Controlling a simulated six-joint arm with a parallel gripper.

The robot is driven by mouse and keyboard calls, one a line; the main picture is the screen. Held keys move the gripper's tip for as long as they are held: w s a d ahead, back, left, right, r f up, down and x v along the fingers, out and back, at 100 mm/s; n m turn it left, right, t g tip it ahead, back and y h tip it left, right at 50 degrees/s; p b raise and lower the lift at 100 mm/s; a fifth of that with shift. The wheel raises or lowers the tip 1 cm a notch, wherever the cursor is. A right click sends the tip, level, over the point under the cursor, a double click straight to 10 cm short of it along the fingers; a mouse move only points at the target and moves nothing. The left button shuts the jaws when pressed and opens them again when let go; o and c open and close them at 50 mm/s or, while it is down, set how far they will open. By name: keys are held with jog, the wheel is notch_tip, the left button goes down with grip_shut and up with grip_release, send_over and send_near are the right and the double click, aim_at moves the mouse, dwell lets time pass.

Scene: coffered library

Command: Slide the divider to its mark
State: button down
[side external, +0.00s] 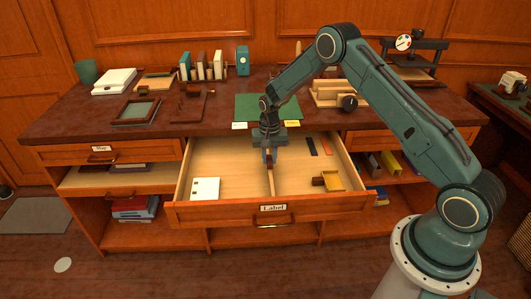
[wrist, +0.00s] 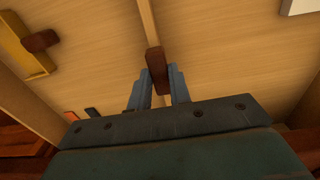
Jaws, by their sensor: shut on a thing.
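The open drawer (side external: 220,160) has a pale wood floor and a front labelled "Label". A thin light wooden divider (side external: 271,182) runs from front to back near its middle. The divider also shows in the wrist view (wrist: 147,22), with a dark brown block (wrist: 156,70) on it. My gripper (side external: 268,156) reaches down into the drawer. In the wrist view my gripper (wrist: 158,88) has its two blue-grey fingers shut on the brown block, one on each side. I cannot make out a mark for the divider.
White cards (side external: 206,188) lie in the drawer's left part. A yellow piece with a brown knob (side external: 328,181) lies at the right, with a dark strip (side external: 311,146) and an orange strip (side external: 327,146) behind. A green mat (side external: 262,106) and several books (side external: 202,66) are on the desk.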

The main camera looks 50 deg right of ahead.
jog(key=s+d, duration=0.6)
jog(key=shift+s+d, duration=0.3)
jog(key=shift+s, duration=0.1)
jog(key=c, duration=1.3)
grip_release()
jog(key=shift+w+r, duration=0.1)
jog(key=shift+r, duration=0.05)
notch_tip(320, 180, up, 14)
jog(key=shift+f, duration=0.2)
